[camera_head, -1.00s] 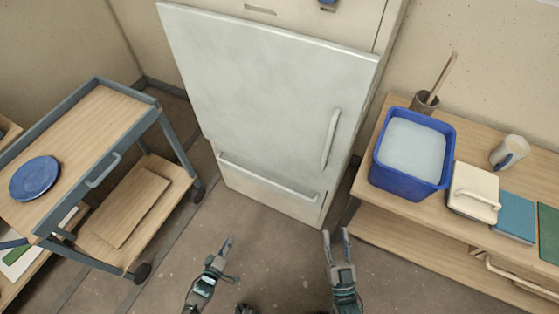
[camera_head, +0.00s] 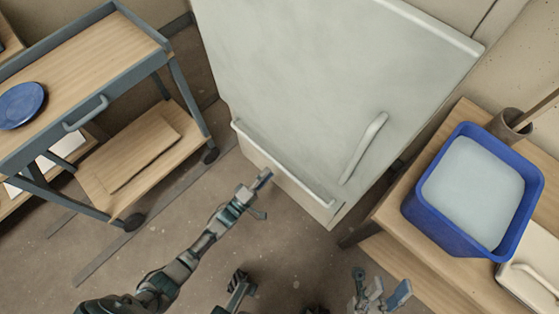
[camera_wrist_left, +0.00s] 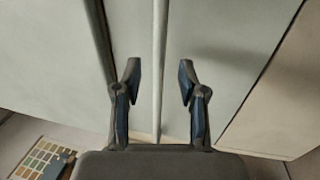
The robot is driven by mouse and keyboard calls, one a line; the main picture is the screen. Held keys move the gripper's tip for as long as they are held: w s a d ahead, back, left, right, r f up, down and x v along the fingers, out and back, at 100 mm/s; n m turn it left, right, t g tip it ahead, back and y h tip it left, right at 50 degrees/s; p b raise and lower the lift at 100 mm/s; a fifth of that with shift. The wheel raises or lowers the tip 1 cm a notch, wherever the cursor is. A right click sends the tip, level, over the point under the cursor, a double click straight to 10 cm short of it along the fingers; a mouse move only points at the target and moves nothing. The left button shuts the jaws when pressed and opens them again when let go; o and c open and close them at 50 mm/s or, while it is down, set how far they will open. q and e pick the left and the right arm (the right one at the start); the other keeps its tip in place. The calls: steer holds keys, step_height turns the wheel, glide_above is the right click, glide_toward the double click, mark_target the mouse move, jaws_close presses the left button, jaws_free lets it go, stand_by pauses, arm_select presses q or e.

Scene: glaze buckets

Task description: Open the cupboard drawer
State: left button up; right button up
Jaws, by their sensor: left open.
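The pale cupboard (camera_head: 300,70) stands at the top middle in the head view. Its bottom drawer (camera_head: 298,198) looks shut and has a long bar handle (camera_head: 288,168). My left gripper (camera_head: 262,180) is in front of the drawer, close to the handle. In the left wrist view, the drawer handle (camera_wrist_left: 160,50) runs between the parted fingers of my left gripper (camera_wrist_left: 159,76), with gaps on both sides. I cannot tell how deep the bar sits between them. My right gripper (camera_head: 381,281) is open and empty, low at the right.
The upper door has its own handle (camera_head: 363,148). A wheeled cart (camera_head: 88,110) with a blue plate (camera_head: 20,105) stands at the left. A wooden bench (camera_head: 388,212) with a blue bucket (camera_head: 432,225) stands close at the right. The floor before the drawer is clear.

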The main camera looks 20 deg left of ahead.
mark_target(276, 162)
arm_select(q)
steer(key=x, duration=0.1)
steer(key=b+x, duration=0.1)
steer(key=x, duration=0.3)
steer(key=shift+w+a+f, duration=0.15)
steer(key=shift+w+a, duration=0.1)
steer(key=shift+w, duration=0.1)
steer(key=shift+w+d+r, duration=0.1)
steer(key=shift+d+r, duration=0.1)
steer(key=shift+d, duration=0.05)
steer(key=shift+a, duration=0.1)
jaws_close()
